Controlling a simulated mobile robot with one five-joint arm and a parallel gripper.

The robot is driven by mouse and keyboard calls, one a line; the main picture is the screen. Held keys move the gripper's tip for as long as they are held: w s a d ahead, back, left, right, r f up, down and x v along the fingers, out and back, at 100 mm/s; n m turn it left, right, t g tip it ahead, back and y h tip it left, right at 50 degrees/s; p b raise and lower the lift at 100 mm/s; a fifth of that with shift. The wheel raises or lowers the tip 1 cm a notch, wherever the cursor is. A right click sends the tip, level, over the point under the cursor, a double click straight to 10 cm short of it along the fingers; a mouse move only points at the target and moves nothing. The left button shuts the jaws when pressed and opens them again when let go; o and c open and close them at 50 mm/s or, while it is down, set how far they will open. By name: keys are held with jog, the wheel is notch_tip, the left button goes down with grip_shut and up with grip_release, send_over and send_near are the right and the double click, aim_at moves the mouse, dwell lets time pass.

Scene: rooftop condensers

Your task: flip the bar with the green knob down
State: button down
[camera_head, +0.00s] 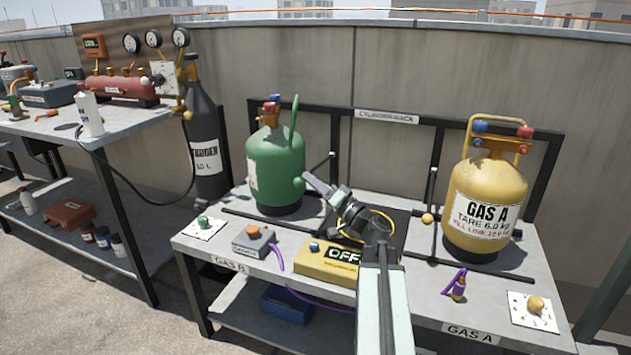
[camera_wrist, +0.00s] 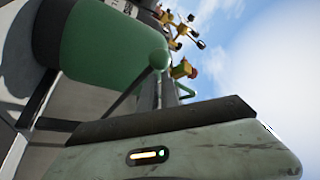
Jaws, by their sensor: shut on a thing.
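The green knob (camera_head: 299,182) shows just left of my gripper (camera_head: 314,184), in front of the green cylinder (camera_head: 275,160). My gripper reaches in from the right and is shut on the bar, close by the knob. The jaws hide most of this bar in the head view, so its exact tilt is hard to tell. In the wrist view the green knob (camera_wrist: 158,59) stands just past the dark pad of a pale finger, with the green cylinder behind it. A second bar with a yellow knob (camera_head: 428,218) stands near the yellow GAS A cylinder (camera_head: 485,205).
A dark rack frame (camera_head: 387,117) runs behind both cylinders. The yellow box marked OFF (camera_head: 327,262) and a grey box with an orange button (camera_head: 252,240) sit in front on the bench. A side bench (camera_head: 60,125) stands at left.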

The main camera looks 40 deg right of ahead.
jog(key=shift+w+a+n+y, duration=0.3)
jog(key=shift+a+y, duration=0.1)
jog(key=shift+a, duration=0.25)
jog(key=d+r+p, duration=0.4)
jog(key=f+b+v, duration=0.1)
jog(key=b+v, duration=0.3)
jog(key=v, duration=0.5)
jog(key=shift+s+f+h, duration=0.15)
jog(key=shift+s+h, duration=0.05)
jog(key=shift+h, duration=0.2)
